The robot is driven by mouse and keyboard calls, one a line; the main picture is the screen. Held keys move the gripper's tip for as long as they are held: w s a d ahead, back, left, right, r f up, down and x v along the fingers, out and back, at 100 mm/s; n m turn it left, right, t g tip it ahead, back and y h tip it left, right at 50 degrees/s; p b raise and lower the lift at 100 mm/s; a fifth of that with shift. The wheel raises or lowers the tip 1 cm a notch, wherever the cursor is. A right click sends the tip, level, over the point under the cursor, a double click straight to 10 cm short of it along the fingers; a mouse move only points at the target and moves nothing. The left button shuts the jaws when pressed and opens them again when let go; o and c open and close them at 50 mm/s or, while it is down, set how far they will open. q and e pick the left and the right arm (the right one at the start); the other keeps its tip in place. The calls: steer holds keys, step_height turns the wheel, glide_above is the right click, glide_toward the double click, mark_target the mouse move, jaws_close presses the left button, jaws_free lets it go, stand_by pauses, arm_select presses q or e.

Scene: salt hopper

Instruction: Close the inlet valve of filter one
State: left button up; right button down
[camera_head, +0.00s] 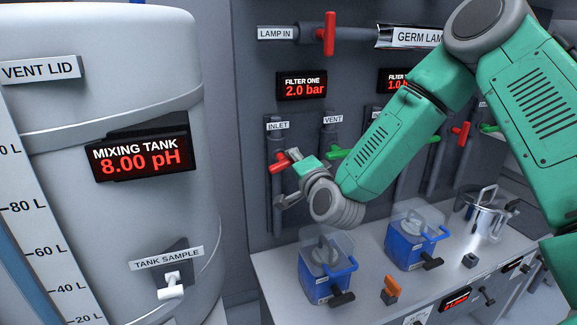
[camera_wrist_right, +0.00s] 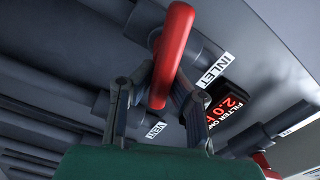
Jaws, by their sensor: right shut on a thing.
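The inlet valve of filter one has a red handle (camera_head: 278,163) on the pipe under the INLET label (camera_head: 277,126). In the right wrist view the red handle (camera_wrist_right: 172,50) runs between my right gripper's fingers, and the INLET label (camera_wrist_right: 213,70) is beside it. My right gripper (camera_head: 289,178) is at this handle, shut on it. In the wrist view the gripper (camera_wrist_right: 160,95) has one finger on each side of the handle. The FILTER ONE display (camera_head: 303,86) reads 2.0 bar. The left gripper is not in view.
The green vent handle (camera_head: 340,153) is close to the right of my gripper. A red lamp inlet handle (camera_head: 330,34) is above. The mixing tank (camera_head: 110,220) stands left. Blue lidded containers (camera_head: 327,268) stand on the bench below, with an orange-topped item (camera_head: 390,288).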

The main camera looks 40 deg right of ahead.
steer(key=shift+s+d+f+m+b, duration=0.15)
steer(key=shift+f+m+b, duration=0.25)
steer(key=shift+m+b, duration=0.25)
steer(key=shift+s+d+f+m+b, duration=0.15)
steer(key=shift+f+m+b, duration=0.25)
steer(key=shift+m, duration=0.45)
steer(key=shift+a, duration=0.1)
steer(key=c, duration=1.5)
jaws_free()
steer(key=shift+s, duration=0.15)
steer(key=shift+c, duration=0.2)
steer(key=shift+s+r, duration=0.1)
steer(key=shift+r, duration=0.1)
steer(key=shift+d, duration=0.2)
steer(key=v, duration=0.7)
steer(key=shift+s, duration=0.2)
